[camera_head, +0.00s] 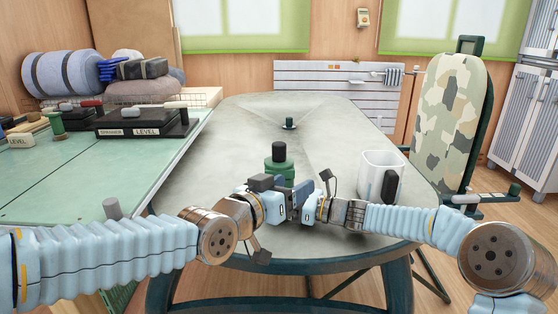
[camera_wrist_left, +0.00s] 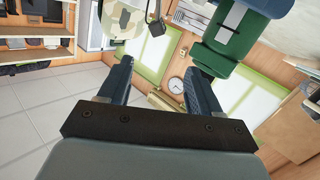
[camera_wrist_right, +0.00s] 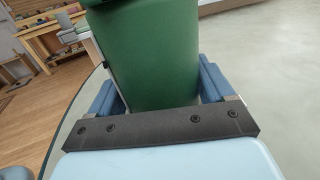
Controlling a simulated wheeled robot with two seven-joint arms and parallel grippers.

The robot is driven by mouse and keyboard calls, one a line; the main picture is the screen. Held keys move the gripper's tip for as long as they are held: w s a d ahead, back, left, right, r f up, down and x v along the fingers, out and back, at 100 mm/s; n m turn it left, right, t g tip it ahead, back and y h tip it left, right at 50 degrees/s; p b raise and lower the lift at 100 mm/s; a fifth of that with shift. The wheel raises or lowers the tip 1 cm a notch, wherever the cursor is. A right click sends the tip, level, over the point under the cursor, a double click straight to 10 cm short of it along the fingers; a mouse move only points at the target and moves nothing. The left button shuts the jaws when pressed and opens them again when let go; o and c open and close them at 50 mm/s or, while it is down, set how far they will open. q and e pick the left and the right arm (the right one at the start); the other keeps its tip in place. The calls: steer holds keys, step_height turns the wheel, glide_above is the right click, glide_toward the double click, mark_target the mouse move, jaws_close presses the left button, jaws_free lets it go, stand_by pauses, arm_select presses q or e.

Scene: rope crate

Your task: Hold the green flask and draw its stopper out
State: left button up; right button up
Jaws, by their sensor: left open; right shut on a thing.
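My left gripper (camera_head: 276,203) is open and empty, close in front of the flask. In the left wrist view, the flask (camera_wrist_left: 218,58) lies beside and beyond the right-hand finger, not between the fingers.
A white jug (camera_head: 375,172) with a dark handle stands right of the flask. A small dark green object (camera_head: 289,123) sits at the table's middle. A green-topped bench (camera_head: 110,165) with boxes is at left. A camouflage board (camera_head: 450,110) stands at right. The far table is mostly clear.

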arm_select(q)
steer(key=t+y, duration=0.1)
steer(key=y, duration=0.1)
glide_toward(277, 145)
step_height(277, 145, down, 3)
arm_select(e)
steer(key=shift+f, duration=0.1)
arm_select(q)
steer(key=shift+m, duration=0.3)
steer(key=x, duration=0.6)
steer(key=r+x, duration=0.1)
steer(key=x, duration=0.3)
steer(key=shift+w, duration=0.15)
steer(key=shift+c, duration=0.3)
jaws_close()
steer(key=shift+r, duration=1.25)
steer(key=shift+r, duration=0.8)
